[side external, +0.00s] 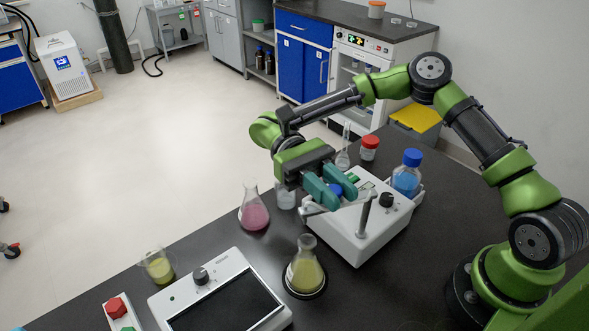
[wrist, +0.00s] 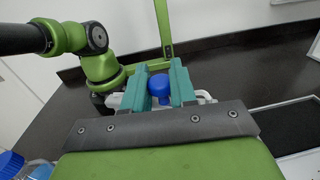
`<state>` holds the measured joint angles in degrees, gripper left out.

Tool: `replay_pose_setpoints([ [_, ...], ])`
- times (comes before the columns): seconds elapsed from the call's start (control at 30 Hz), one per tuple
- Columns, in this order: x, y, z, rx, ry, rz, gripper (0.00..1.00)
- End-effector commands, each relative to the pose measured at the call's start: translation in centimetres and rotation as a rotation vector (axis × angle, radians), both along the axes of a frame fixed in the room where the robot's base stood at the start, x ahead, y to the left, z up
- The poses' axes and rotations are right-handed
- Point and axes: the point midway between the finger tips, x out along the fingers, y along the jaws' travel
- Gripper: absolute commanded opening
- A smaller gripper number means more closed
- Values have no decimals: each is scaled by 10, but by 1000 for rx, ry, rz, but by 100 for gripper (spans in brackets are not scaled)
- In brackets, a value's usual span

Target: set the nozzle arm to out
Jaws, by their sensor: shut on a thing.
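The distiller (side external: 360,240) is a white box with a small display and a black knob. A metal post (side external: 364,217) stands at its front, and the light-grey nozzle arm (side external: 312,209) runs level from the post's top towards the left. A blue knob (side external: 336,189) sits between the teal fingers of my gripper (side external: 338,196); it also shows in the wrist view (wrist: 159,88). My gripper (wrist: 165,72) is shut on this knob, with one finger on each side. The fingers hide part of the nozzle arm and where the knob joins it.
A pink flask (side external: 254,212) and a clear vessel (side external: 285,196) stand left of the distiller. A yellow flask (side external: 305,272) stands in front. A blue bottle (side external: 406,175) is at its right. A red-capped jar (side external: 369,147) and a narrow flask (side external: 343,158) stand behind.

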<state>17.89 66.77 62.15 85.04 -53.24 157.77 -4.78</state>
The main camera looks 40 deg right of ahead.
Motion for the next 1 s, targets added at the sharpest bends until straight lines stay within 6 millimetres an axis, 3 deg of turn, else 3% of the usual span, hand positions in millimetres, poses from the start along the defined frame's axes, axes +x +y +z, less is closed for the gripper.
replay_pose_setpoints([
  [0.3,-7,2,2,1,11,95,0],
  [0.83,-9,2,3,1,13,116,0],
  [0.87,-9,2,3,1,13,116,31],
  [1.0,-9,2,2,1,11,115,50],
])
